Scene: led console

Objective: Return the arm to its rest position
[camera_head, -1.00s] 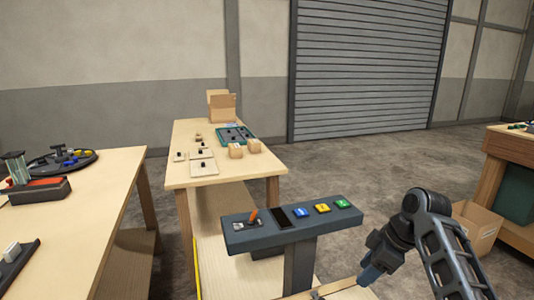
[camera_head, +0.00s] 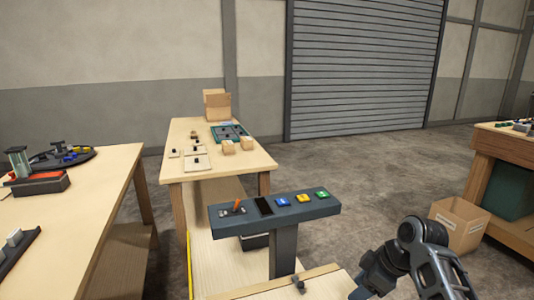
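My arm shows at the lower right of the head view, with its dark wrist joint nearest the console. My gripper is not clearly visible; the arm's lower end runs down to the bottom edge of the picture. The grey LED console (camera_head: 274,214) stands on a post left of my arm. It bears an orange-handled lever (camera_head: 237,206), a dark screen (camera_head: 264,206), and blue (camera_head: 283,202), yellow (camera_head: 302,198) and green (camera_head: 321,194) buttons. My arm is apart from the console top.
A wooden table (camera_head: 215,172) with small boxes and plates stands behind the console. Another table (camera_head: 75,225) with devices is at left. An open cardboard box (camera_head: 459,224) sits on the floor at right beside a workbench (camera_head: 505,176). Open floor lies between.

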